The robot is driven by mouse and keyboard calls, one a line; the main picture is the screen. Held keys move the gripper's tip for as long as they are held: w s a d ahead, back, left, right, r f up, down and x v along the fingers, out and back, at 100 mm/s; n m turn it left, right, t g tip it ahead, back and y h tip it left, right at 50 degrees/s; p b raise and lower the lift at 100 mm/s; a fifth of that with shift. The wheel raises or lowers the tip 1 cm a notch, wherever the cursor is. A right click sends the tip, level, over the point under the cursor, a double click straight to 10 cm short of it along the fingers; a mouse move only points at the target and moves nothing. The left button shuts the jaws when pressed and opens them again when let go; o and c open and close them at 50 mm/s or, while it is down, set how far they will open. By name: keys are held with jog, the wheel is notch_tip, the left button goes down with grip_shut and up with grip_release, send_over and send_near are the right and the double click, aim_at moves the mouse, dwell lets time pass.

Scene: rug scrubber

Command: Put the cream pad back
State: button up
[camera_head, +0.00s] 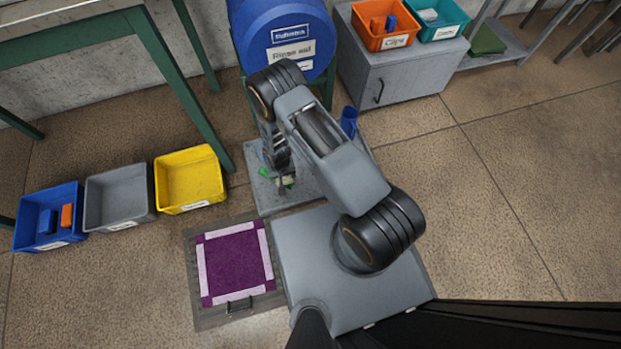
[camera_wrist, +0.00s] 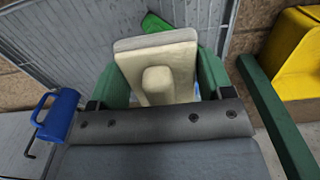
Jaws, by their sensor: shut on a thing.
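The cream pad (camera_wrist: 130,70), a pale block with a raised grip, is between the green fingers of my gripper (camera_wrist: 165,82) in the wrist view. My gripper is shut on it. In the head view my gripper (camera_head: 283,182) hangs low over a grey board (camera_head: 268,203), and my arm hides much of that spot. The pad is too small and covered there to make out clearly. A green piece (camera_wrist: 157,22) lies on the grey ribbed surface beyond the pad. Whether the pad touches that surface I cannot tell.
A blue mug-like thing (camera_wrist: 60,115) stands left in the wrist view. Blue (camera_head: 30,230), grey (camera_head: 105,205) and yellow (camera_head: 190,185) bins stand left in the head view. A purple rug (camera_head: 235,262) lies in front. A blue drum (camera_head: 270,25) and grey cabinet (camera_head: 400,85) stand behind.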

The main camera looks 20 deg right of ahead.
jog(key=shift+a+f, duration=0.15)
jog(key=shift+f, duration=0.55)
jog(key=shift+w+d+f+b, duration=0.1)
jog(key=shift+d+f+b, duration=0.1)
jog(key=shift+f+b, duration=0.25)
jog(key=w+d+f+b, duration=0.2)
jog(key=d+f+b, duration=0.15)
jog(key=d, duration=0.35)
jog(key=b, duration=0.3)
send_over(311, 176)
jog(key=f, duration=0.5)
jog(key=shift+a, duration=0.25)
jog(key=shift+d+f, duration=0.15)
jog(key=shift+f, duration=0.1)
jog(key=shift+w+d+f+b, duration=0.15)
jog(key=shift+f+b, duration=0.65)
jog(key=shift+f, duration=0.85)
jog(key=shift+f, duration=0.15)
jog(key=o, duration=1.1)
jog(key=shift+c, duration=0.2)
